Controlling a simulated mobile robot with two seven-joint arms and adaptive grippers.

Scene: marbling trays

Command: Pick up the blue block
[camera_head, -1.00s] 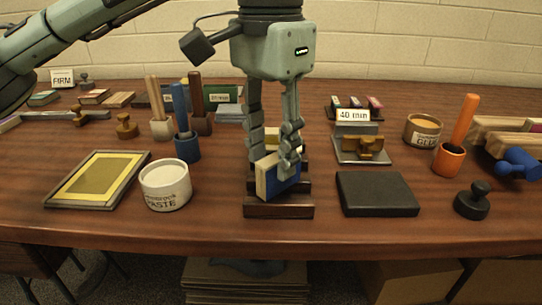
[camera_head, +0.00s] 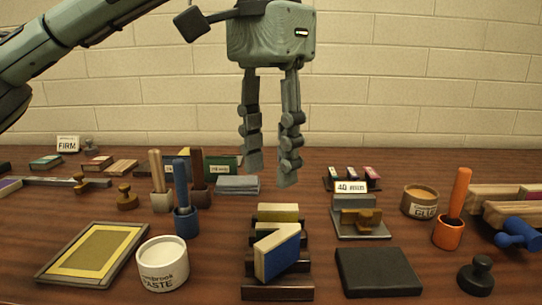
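The blue block (camera_head: 280,253) has a blue face and a cream side. It sits tilted in a dark wooden stepped rack (camera_head: 278,292) at the front middle of the table. A yellow-topped block (camera_head: 278,212) stands behind it in the same rack. My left gripper (camera_head: 270,175) hangs above and behind the rack, fingers pointing down. Its fingers are apart with nothing between them. My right gripper is not in view.
A white paste pot (camera_head: 163,265) and a yellow framed screen (camera_head: 93,255) are left of the rack. A black slab (camera_head: 378,272) is close on its right. An orange holder (camera_head: 449,232) with an orange handle and a glue pot (camera_head: 419,201) stand further right.

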